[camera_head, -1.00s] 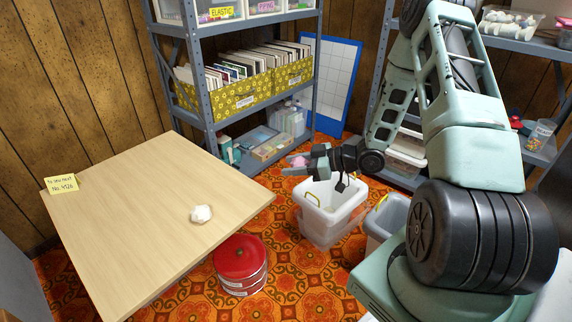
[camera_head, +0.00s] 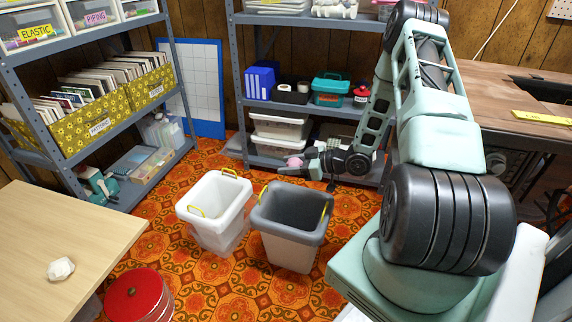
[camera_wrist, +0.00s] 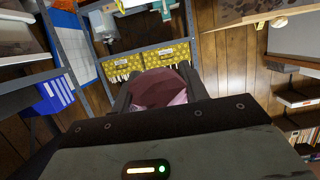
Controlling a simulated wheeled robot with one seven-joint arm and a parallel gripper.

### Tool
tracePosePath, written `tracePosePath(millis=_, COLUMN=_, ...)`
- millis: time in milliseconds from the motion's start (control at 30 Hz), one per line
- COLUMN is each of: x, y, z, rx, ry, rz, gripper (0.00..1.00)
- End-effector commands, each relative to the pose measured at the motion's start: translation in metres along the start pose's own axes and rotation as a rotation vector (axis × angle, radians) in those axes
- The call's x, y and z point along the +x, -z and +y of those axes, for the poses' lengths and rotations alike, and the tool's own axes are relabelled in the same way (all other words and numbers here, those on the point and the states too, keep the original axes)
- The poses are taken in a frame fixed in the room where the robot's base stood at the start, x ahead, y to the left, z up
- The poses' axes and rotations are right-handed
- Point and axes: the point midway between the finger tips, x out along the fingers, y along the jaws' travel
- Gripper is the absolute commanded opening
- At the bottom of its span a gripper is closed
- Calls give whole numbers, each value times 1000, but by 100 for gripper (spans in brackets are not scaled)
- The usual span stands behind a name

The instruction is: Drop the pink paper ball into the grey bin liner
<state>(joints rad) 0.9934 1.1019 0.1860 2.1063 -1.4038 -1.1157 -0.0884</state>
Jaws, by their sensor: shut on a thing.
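My gripper (camera_head: 302,162) is shut on the pink paper ball (camera_head: 294,162), held up in front of the back shelf. In the wrist view the crumpled pink paper ball (camera_wrist: 160,90) sits between the dark fingers. The grey bin liner (camera_head: 291,208) lines a bin with a grey rim and yellow handles, on the floor below my gripper. The bin looks empty inside. The ball is apart from it, above and behind its rim in the head view.
A white bin (camera_head: 214,192) with yellow handles stands left of the grey-lined one. A table (camera_head: 60,220) with a white paper ball (camera_head: 61,269) is at the left. A red round tin (camera_head: 134,295) stands beside it. Metal shelves stand behind.

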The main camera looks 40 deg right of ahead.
Motion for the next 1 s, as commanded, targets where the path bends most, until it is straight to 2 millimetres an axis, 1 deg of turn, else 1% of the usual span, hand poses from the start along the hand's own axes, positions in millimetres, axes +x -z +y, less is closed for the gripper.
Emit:
tracePosePath(millis=167, x=2, y=-9, z=0, rx=0, ry=-1, rz=0, gripper=23)
tracePosePath(millis=500, x=14, y=-46, z=0, rx=0, ry=-2, rz=0, gripper=23)
tracePosePath(millis=600, x=16, y=-54, z=0, rx=0, ry=-1, rz=0, gripper=23)
tracePosePath(millis=733, x=18, y=-58, z=0, rx=-1, ry=-1, rz=0, gripper=23)
tracePosePath(millis=967, x=17, y=-57, z=0, rx=0, ry=-1, rz=0, gripper=23)
tracePosePath(millis=1000, x=17, y=-57, z=0, rx=0, ry=-1, rz=0, gripper=49)
